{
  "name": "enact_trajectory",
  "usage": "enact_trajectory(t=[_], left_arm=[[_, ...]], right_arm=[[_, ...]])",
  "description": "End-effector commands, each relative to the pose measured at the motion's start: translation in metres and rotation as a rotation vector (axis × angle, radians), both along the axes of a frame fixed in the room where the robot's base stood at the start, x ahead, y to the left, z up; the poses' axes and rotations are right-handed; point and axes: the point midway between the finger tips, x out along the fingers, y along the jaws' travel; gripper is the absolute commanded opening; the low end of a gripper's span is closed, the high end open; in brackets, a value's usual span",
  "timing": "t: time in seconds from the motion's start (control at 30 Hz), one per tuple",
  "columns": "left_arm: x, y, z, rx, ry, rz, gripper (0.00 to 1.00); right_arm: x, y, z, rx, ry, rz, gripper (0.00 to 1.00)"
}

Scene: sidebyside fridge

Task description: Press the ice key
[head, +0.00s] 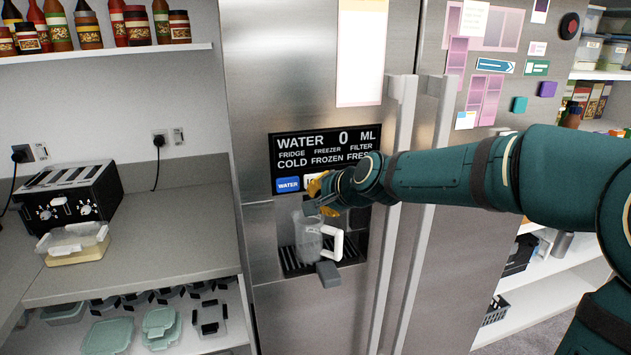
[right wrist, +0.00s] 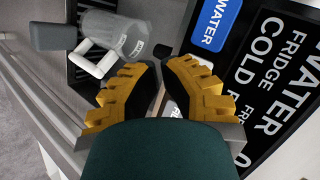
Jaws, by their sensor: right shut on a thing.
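The dispenser panel (head: 325,150) on the steel fridge is black with white lettering. Below the lettering are a blue WATER key (head: 288,184) and, to its right, the white ice key (head: 312,181), largely hidden by my right gripper (head: 322,192). In the right wrist view the yellow fingers of this gripper (right wrist: 161,82) are close together at the panel, with a sliver of the pale ice key (right wrist: 172,108) between them. The blue WATER key (right wrist: 212,22) is beside them, uncovered. The left gripper is in neither view.
A clear jug (head: 308,238) with a white handle stands on the dispenser's grille, below my right gripper. A grey block (head: 328,273) projects in front of it. Vertical door handles (head: 396,200) run behind my right forearm. A toaster (head: 68,195) stands on the left counter.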

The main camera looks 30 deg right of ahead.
Motion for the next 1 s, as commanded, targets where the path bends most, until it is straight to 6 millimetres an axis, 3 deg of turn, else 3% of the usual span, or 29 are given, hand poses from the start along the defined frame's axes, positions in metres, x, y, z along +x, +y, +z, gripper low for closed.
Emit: enact_trajectory(t=[0.07, 0.1, 1.0], left_arm=[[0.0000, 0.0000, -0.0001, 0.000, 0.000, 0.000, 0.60], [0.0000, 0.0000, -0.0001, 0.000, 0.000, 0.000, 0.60], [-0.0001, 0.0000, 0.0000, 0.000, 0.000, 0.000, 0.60]], right_arm=[[-0.0001, 0.0001, 0.0000, 0.000, 0.000, 0.000, 0.05], [-0.0002, 0.0000, 0.0000, 0.000, 0.000, 0.000, 0.00], [-0.0004, 0.0001, 0.0002, 0.000, 0.000, 0.000, 0.00]])
